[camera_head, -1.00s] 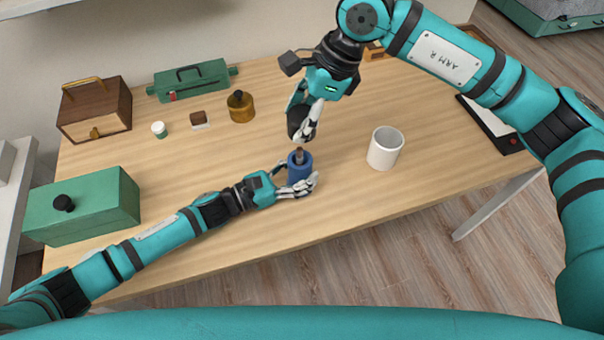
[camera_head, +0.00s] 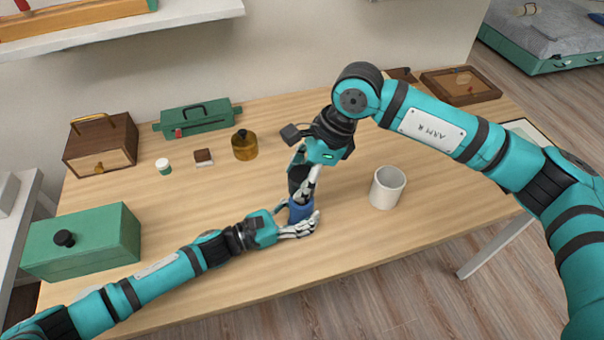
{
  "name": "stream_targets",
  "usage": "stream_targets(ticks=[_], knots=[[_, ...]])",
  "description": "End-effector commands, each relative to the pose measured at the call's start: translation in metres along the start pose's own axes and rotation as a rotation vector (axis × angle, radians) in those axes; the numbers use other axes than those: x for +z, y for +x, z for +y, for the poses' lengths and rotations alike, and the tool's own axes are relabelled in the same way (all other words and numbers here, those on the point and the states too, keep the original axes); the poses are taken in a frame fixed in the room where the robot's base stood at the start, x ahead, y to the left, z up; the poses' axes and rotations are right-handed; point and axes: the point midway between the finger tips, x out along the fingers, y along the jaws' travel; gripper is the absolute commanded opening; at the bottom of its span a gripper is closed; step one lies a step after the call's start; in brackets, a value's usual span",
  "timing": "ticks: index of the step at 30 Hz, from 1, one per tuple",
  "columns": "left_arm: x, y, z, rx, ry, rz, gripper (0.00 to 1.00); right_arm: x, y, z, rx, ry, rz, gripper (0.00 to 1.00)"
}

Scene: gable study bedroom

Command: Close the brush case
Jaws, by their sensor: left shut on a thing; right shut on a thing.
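The brush case is a blue cylinder (camera_head: 299,213) standing upright near the front middle of the table. My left gripper (camera_head: 300,226) is shut on the blue body from the left, low down. My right gripper (camera_head: 303,183) is shut on a dark cap (camera_head: 296,177) directly above the body. The cap sits at the top of the case, and the brush tip is now hidden. The fingers cover the joint, so I cannot tell whether the cap is fully seated.
A white mug (camera_head: 387,188) stands just right of the case. An amber bottle (camera_head: 245,146), a small white jar (camera_head: 164,167), a green toolbox (camera_head: 197,119), a wooden box (camera_head: 100,146) and a green box (camera_head: 82,243) stand at the back and left. The front right tabletop is clear.

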Motion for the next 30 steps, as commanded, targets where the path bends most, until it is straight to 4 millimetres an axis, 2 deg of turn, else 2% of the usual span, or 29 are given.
stream_targets(ticks=[7,16,30], knots=[[0.000,0.000,0.000,0.000,0.000,0.000,0.00,-0.001,0.002,0.000,0.000,0.000,0.000,0.30],[0.000,0.000,0.000,0.000,0.000,0.000,0.00,-0.006,0.016,0.000,0.000,0.001,0.000,0.30],[0.000,0.000,0.000,0.000,0.000,0.000,0.00,-0.006,0.016,0.000,-0.001,0.001,0.000,0.30]])
